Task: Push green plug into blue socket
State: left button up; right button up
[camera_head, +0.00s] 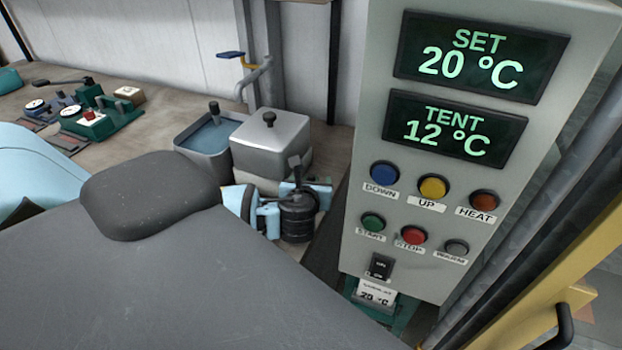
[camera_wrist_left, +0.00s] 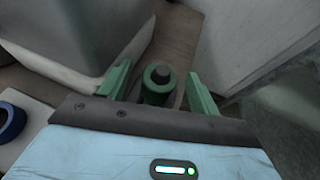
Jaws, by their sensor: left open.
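My left gripper (camera_wrist_left: 158,72) is open in the left wrist view, with a green finger on either side. A green cylinder with a dark tip, which looks like the green plug (camera_wrist_left: 154,94), is between the fingers, with a gap visible on each side. A blue ring (camera_wrist_left: 12,122), possibly the blue socket, shows at the left edge of that view; I cannot tell for sure. In the head view, light-blue and dark parts beside the metal box look like my left wrist; its fingertips and the plug are not clear there. My right gripper is not in view.
A lidded metal box (camera_head: 270,142) and a blue-filled tray (camera_head: 206,137) stand close by on the bench (camera_head: 150,165). The control panel (camera_head: 455,225) rises at the right, reading SET 20 °C and TENT 12 °C. Green and blue devices with gauges (camera_head: 92,118) are at far left.

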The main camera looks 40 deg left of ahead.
pick_arm(q)
jog(key=shift+w+a+f, duration=0.15)
jog(key=shift+w+a, duration=0.1)
jog(key=shift+w, duration=0.15)
jog(key=shift+c, duration=0.4)
jog(key=c, duration=1)
jog(key=shift+a, duration=0.1)
